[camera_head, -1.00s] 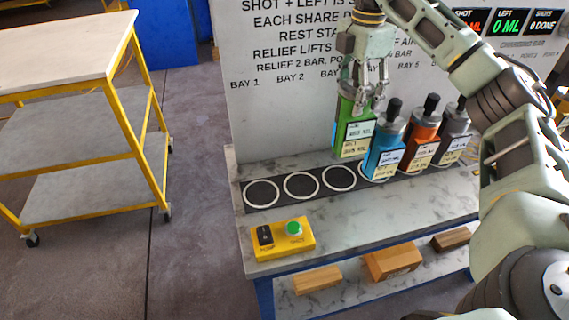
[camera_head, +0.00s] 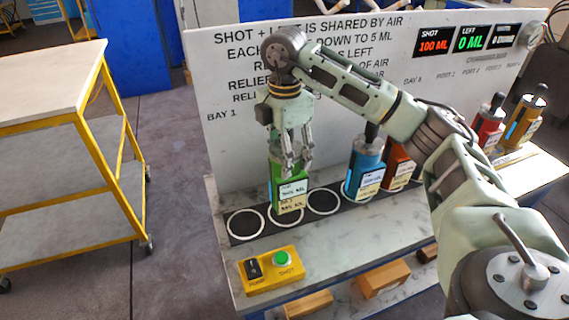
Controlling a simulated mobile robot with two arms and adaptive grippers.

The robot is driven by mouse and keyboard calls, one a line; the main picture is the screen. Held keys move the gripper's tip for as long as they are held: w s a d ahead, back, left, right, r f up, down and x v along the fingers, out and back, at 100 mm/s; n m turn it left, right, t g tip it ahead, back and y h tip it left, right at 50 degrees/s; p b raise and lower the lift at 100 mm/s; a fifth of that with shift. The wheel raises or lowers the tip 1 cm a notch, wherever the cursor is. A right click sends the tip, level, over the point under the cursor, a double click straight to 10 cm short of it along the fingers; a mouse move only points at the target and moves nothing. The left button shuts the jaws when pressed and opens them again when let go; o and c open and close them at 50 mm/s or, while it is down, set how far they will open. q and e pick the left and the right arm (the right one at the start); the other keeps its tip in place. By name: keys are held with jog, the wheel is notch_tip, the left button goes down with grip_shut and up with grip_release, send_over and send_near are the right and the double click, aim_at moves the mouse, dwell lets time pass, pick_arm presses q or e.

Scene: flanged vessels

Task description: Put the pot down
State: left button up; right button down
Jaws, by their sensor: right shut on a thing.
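The green pot (camera_head: 289,190), a square vessel with white and yellow labels, is upright at the second ring from the left (camera_head: 271,216) on the bench's dark strip. My right gripper (camera_head: 297,165) points down from above and is shut on its top, hiding the neck. The pot's base covers part of that ring; I cannot tell whether it touches the strip or hangs just above it. The first ring (camera_head: 231,225) and third ring (camera_head: 323,214) are empty. My left gripper is not in view.
A blue vessel (camera_head: 364,170) and an orange one (camera_head: 400,165) stand right of the empty third ring. Red (camera_head: 487,135) and amber (camera_head: 524,122) vessels stand farther right. A yellow button box (camera_head: 270,272) sits in front. The lettered panel (camera_head: 225,75) rises behind.

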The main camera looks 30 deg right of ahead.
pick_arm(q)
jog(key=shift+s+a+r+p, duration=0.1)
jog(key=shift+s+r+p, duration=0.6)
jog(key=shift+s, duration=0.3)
pick_arm(e)
notch_tip(320, 180, down, 4)
jog(key=shift+r, duration=0.1)
jog(key=c, duration=1)
grip_release()
jog(key=shift+f, duration=0.25)
jog(key=o, duration=0.4)
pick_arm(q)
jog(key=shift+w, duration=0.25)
pick_arm(e)
jog(key=shift+o, duration=0.2)
